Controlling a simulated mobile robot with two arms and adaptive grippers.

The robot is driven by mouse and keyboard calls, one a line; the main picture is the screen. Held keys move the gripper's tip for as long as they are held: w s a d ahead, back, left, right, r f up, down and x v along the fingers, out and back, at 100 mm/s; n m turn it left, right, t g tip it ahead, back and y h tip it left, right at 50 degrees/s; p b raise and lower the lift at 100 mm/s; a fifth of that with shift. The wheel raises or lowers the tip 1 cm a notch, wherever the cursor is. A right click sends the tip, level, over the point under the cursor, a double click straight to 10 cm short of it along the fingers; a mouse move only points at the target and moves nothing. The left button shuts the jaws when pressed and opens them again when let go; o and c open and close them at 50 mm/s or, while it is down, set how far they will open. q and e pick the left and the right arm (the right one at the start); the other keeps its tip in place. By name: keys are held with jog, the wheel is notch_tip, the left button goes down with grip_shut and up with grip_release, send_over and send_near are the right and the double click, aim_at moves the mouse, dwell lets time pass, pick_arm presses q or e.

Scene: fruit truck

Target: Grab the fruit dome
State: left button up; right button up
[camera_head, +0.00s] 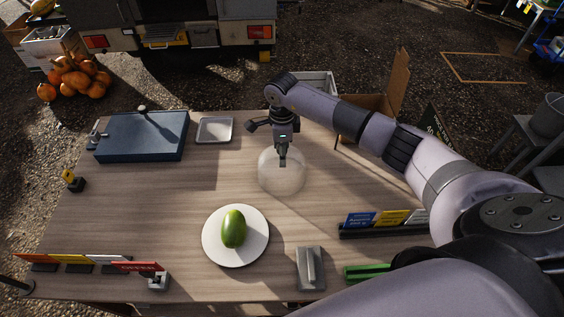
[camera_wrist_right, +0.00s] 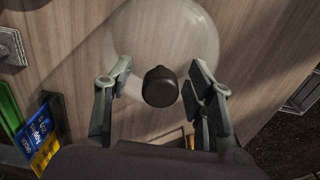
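The fruit dome (camera_head: 283,175) is a clear, see-through cover standing on the wooden table, right of centre. In the right wrist view the dome (camera_wrist_right: 165,40) has a dark round knob (camera_wrist_right: 160,87) on top. My right gripper (camera_head: 283,160) reaches down over the dome from above. In the right wrist view its two fingers (camera_wrist_right: 162,100) stand apart on either side of the knob, with gaps showing between them and it. A green fruit (camera_head: 233,229) lies on a white plate (camera_head: 262,245) in front of the dome. My left gripper does not show.
A blue case (camera_head: 142,137) and a small grey tray (camera_head: 215,130) are at the table's back left. A grey block (camera_head: 310,268), card holders (camera_head: 385,226) and small signs (camera_head: 75,262) line the front and right. The table's left middle is clear.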

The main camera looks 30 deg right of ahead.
grip_shut()
dwell(0.4)
